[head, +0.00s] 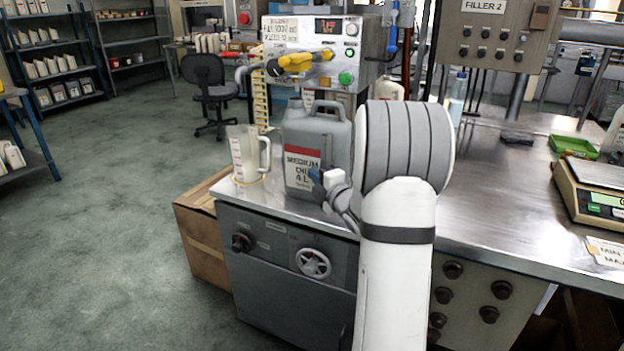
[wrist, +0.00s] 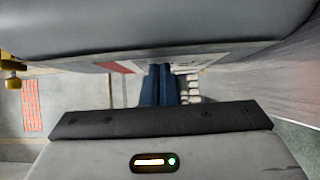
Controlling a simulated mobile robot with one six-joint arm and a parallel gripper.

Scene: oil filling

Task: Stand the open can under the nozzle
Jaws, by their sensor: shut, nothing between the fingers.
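The grey can (head: 297,138), with a red and white "MEDIUM OIL 4 L" label, stands upright on the steel counter, below and in front of the filler. In the wrist view its grey side (wrist: 160,30) fills the top. I cannot tell whether its mouth is open. A yellow-handled valve (head: 295,62) sits on the filler's front above the can; I cannot make out the nozzle outlet clearly. My gripper (head: 316,177) is beside the can's label face, shut and empty. Its blue fingers also show in the wrist view (wrist: 158,88).
A clear measuring jug (head: 246,155) stands close left of the can, near the counter's left edge. The filler's control box (head: 322,45) rises behind. A scale (head: 595,190) and a green tray (head: 573,146) are at the right. The counter (head: 490,185) between is mostly bare.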

